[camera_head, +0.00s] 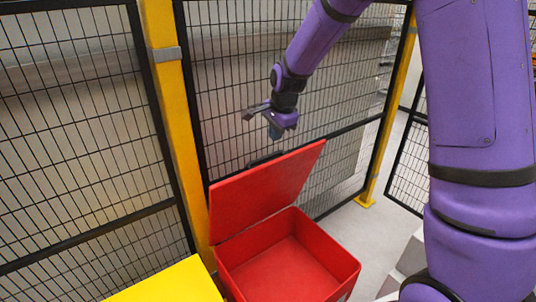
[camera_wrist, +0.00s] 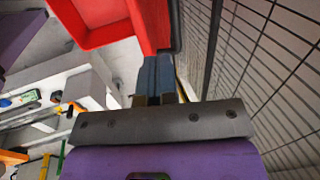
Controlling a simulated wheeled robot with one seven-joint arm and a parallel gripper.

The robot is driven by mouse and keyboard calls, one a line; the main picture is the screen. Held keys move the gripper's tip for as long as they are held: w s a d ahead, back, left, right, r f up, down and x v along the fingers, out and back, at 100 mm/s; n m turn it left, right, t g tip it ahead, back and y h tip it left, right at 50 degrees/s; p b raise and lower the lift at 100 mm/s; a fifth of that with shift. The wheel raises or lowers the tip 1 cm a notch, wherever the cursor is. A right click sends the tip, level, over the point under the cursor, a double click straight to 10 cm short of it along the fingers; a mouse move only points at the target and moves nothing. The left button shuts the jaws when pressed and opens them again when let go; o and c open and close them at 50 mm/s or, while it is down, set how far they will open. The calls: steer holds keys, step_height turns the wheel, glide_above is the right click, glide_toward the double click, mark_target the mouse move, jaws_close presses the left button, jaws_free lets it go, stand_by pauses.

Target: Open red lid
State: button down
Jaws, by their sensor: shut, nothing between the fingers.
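The red lid (camera_head: 267,190) stands raised and tilted back from the red box, hinged along the box's rear edge. The red box (camera_head: 325,246) is open, and its inside looks empty. My gripper (camera_head: 274,131) is above the lid's upper edge, close to the mesh fence. In the wrist view my gripper (camera_wrist: 155,72) points toward the red lid (camera_wrist: 150,22), with its fingers together and nothing held between them. The red box also shows in the wrist view (camera_wrist: 98,36). I cannot tell whether the fingertips touch the lid.
A black mesh fence (camera_head: 240,85) with yellow posts (camera_head: 173,100) stands behind the box and lid. A yellow box (camera_head: 172,283) is at the lower left, beside the red box. Grey floor (camera_head: 345,215) shows to the right of the red box.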

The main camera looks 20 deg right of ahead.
mark_target(270, 155)
steer(key=x, duration=1)
steer(key=shift+w+d+r, duration=0.1)
steer(key=shift+w, duration=0.05)
steer(key=w+a+r+g, duration=0.1)
steer(key=w+a, duration=0.2)
steer(key=w, duration=0.6)
steer(key=shift+w+r, duration=0.2)
steer(key=shift+w, duration=0.15)
steer(key=shift+a, duration=0.1)
